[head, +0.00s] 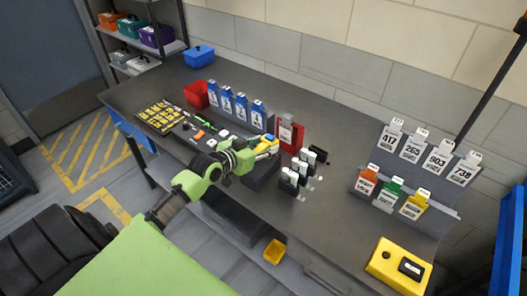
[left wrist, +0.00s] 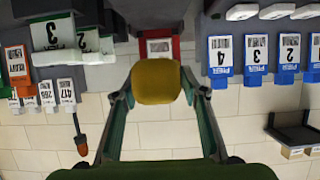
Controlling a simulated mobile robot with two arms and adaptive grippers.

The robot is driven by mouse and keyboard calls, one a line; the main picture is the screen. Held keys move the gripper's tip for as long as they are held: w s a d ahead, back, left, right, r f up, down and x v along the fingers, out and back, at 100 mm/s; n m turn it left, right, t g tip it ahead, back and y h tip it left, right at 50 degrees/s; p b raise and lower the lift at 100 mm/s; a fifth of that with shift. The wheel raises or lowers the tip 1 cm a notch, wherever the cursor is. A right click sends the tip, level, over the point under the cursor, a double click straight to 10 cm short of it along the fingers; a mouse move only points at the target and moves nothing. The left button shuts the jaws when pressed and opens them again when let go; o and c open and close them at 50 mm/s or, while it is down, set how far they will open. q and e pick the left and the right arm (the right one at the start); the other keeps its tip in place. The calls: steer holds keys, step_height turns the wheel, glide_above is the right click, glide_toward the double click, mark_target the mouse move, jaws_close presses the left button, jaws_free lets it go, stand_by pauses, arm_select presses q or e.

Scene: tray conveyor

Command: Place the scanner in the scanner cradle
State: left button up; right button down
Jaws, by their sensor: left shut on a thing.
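The yellow scanner (head: 268,141) is between the fingers of my left gripper (head: 258,149), above the work table. In the left wrist view the scanner (left wrist: 158,82) shows as a rounded yellow end between the two fingers of the left gripper (left wrist: 158,92), which is shut on it. A dark block (head: 260,176) on the table lies just below the gripper; it may be the scanner cradle, but the gripper and scanner partly hide it. I cannot tell whether the scanner touches it. My right gripper is not in view.
A red holder (head: 289,133) stands close behind the scanner. Blue tagged holders (head: 241,107) are to its left, with a red bin (head: 196,95) beyond. Black-and-white devices (head: 292,176) stand just right. A tag rack (head: 435,186) and yellow box (head: 399,266) are farther right.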

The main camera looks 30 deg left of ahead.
mark_target(263, 162)
arm_select(q)
step_height(263, 162, down, 3)
steer(key=shift+r+p, duration=0.15)
steer(key=shift+p, duration=0.2)
steer(key=shift+f+b, duration=0.45)
steer(key=shift+f, duration=0.25)
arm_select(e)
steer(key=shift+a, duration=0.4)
arm_select(q)
steer(key=o, duration=1.3)
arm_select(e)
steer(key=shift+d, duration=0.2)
arm_select(q)
steer(key=shift+r, duration=0.1)
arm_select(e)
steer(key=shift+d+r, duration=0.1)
